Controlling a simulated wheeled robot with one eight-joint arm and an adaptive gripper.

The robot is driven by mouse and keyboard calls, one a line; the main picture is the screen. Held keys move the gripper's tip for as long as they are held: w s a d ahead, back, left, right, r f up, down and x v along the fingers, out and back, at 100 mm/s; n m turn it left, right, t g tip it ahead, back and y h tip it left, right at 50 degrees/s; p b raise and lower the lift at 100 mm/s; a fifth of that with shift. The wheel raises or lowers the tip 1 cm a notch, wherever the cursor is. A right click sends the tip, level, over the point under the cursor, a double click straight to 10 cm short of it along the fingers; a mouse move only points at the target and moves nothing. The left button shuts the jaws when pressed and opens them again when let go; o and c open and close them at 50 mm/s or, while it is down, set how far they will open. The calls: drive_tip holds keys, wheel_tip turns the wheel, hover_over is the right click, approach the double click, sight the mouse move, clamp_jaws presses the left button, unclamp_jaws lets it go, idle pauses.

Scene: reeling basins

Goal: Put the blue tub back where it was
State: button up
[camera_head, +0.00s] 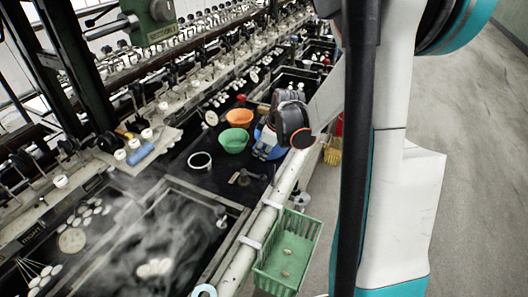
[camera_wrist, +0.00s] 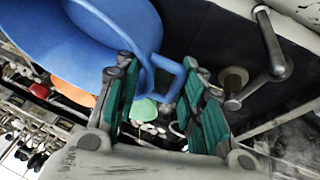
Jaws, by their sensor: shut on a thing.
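The blue tub (camera_wrist: 90,40) fills the upper left of the wrist view, tilted in the picture, with its loop handle (camera_wrist: 170,68) between my fingers. My gripper (camera_wrist: 158,78) is shut on the tub at this handle. In the head view my gripper (camera_head: 266,152) points down over the dark bench, right of the green bowl, and hides most of the blue tub (camera_head: 258,133). I cannot tell whether the tub touches the bench.
An orange bowl (camera_head: 240,117) and a green bowl (camera_head: 233,140) stand close left of the tub. A white-rimmed round pot (camera_head: 200,161) is further left. A metal crank (camera_head: 243,177) lies nearer. A green basket (camera_head: 288,252) hangs on the pale front rail (camera_head: 241,262). Steam rises from the near basin.

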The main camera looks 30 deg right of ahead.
drive_tip(key=shift+f, duration=0.45)
drive_tip(key=shift+r, duration=0.1)
drive_tip(key=o, duration=1.3)
drive_tip(key=shift+r, duration=0.1)
drive_tip(key=p+v, duration=0.4)
drive_tip(key=v, duration=0.8)
